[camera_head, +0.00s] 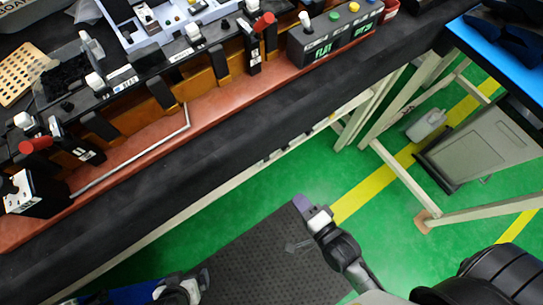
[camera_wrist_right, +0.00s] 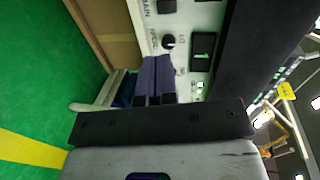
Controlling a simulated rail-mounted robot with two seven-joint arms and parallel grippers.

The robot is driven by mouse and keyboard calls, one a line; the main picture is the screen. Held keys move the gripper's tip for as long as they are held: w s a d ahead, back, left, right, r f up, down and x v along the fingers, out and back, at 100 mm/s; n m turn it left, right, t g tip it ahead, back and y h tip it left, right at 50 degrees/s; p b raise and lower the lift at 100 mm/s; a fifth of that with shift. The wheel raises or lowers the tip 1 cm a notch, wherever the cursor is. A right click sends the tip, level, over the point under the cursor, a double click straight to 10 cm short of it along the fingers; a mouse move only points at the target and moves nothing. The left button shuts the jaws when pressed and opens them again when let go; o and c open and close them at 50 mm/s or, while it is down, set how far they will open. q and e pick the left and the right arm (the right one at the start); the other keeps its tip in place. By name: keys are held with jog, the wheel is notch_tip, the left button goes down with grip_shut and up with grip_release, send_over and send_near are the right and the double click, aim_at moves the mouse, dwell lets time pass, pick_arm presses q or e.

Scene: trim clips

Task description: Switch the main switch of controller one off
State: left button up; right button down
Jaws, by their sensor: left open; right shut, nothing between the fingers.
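In the right wrist view, a white control panel (camera_wrist_right: 205,14) stands just beyond my right gripper (camera_wrist_right: 158,62). The word MAIN is printed near a black switch (camera_wrist_right: 167,5) at the panel's top edge. A black round knob (camera_wrist_right: 169,42) and a larger black square part (camera_wrist_right: 203,48) sit below it. The purple fingers are shut with nothing between them, close to the knob; contact cannot be told. I cannot read which controller this is. In the head view my right gripper (camera_head: 303,205) is below the bench's front edge. My left gripper (camera_head: 203,277) is open, low in the picture.
The black bench (camera_head: 200,150) carries a red-brown strip, fixtures with red-handled clamps (camera_head: 264,21) and a button box (camera_head: 335,30). Pale frame legs (camera_head: 405,175) and a grey bin (camera_head: 480,150) stand at the right. Green floor (camera_head: 270,175) lies open between.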

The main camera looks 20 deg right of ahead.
aim_at(267, 161)
jog(key=shift+m, duration=0.3)
jog(key=b+x, duration=0.5)
jog(key=x, duration=0.7)
jog(key=shift+w+b, duration=0.25)
jog(key=shift+b, duration=0.05)
jog(key=shift+b+x, duration=0.3)
jog(key=shift+x, duration=0.45)
jog(key=shift+r, duration=0.1)
